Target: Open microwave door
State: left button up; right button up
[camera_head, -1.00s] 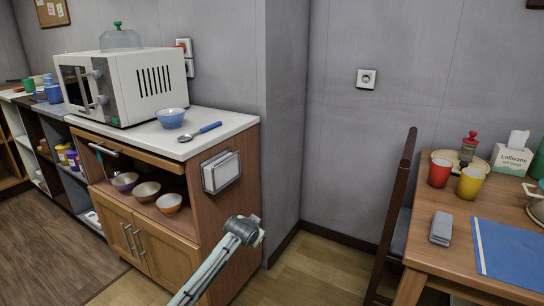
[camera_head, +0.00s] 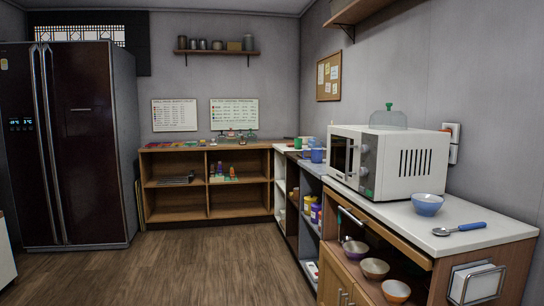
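The white microwave (camera_head: 396,160) stands on the white counter at the right. Its front faces left, seen at a steep angle. The dark door (camera_head: 343,154) looks shut, with a grey handle and knobs beside it. A clear dome with a green knob (camera_head: 388,118) sits on its top. Neither of my grippers shows in this view, so I cannot see whether they are open or shut.
A blue bowl (camera_head: 427,204) and a blue-handled spoon (camera_head: 459,229) lie on the counter right of the microwave. Bowls (camera_head: 374,268) sit on the shelf below. A dark fridge (camera_head: 75,145) stands at the left. The wooden floor (camera_head: 200,265) in the middle is clear.

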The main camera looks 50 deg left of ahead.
aim_at(338, 147)
jog(key=i+u, duration=0.1)
jog(key=u, duration=0.4)
jog(key=i+u, duration=0.1)
jog(key=u, duration=0.35)
jog(key=i+l+u, duration=0.1)
jog(key=u, duration=0.4)
